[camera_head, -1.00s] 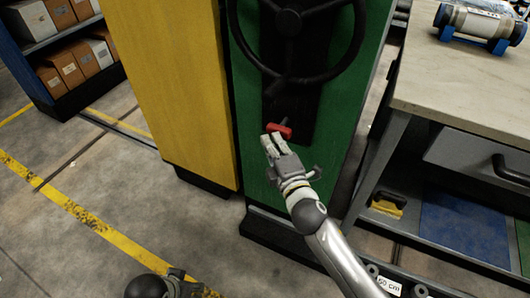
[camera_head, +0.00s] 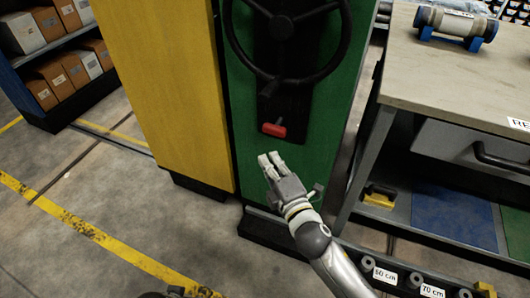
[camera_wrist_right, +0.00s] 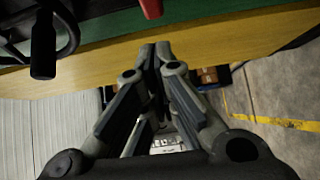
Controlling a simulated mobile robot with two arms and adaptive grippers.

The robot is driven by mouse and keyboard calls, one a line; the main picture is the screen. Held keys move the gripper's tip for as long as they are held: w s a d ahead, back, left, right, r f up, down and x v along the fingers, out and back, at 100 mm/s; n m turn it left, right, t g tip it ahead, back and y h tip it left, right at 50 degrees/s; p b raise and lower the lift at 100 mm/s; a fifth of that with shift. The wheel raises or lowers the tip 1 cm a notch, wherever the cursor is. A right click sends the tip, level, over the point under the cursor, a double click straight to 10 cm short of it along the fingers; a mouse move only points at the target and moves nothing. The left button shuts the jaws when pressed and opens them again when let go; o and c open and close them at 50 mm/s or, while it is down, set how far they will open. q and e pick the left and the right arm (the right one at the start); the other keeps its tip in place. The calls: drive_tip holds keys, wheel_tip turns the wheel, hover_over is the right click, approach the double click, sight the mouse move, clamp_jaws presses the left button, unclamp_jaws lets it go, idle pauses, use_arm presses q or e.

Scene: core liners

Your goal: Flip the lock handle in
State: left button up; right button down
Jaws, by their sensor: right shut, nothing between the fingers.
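The red lock handle (camera_head: 274,129) sits on the black plate of the green panel (camera_head: 318,125), below the black handwheel (camera_head: 281,77). In the right wrist view the red handle (camera_wrist_right: 151,8) shows at the top edge, partly cut off. My right gripper (camera_head: 270,160) is just below the handle and apart from it. Its fingers are shut and hold nothing; the fingertips (camera_wrist_right: 156,47) also show in the wrist view. Of my left arm only a small dark part shows at the bottom edge, and its fingers are not visible.
A yellow panel (camera_head: 165,90) stands left of the green one. A workbench (camera_head: 440,85) with a drawer and a lower shelf is on the right, close to my right arm. Shelves of boxes (camera_head: 65,60) are at the far left. The floor with yellow lines is clear.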

use_arm(q)
drive_tip(key=shift+s+f, duration=0.3)
drive_tip(key=shift+f, duration=0.55)
use_arm(e)
drive_tip(key=v, duration=0.5)
drive_tip(key=shift+s+r, duration=0.1)
drive_tip(key=shift+s, duration=0.3)
use_arm(q)
drive_tip(key=shift+w+r, duration=0.1)
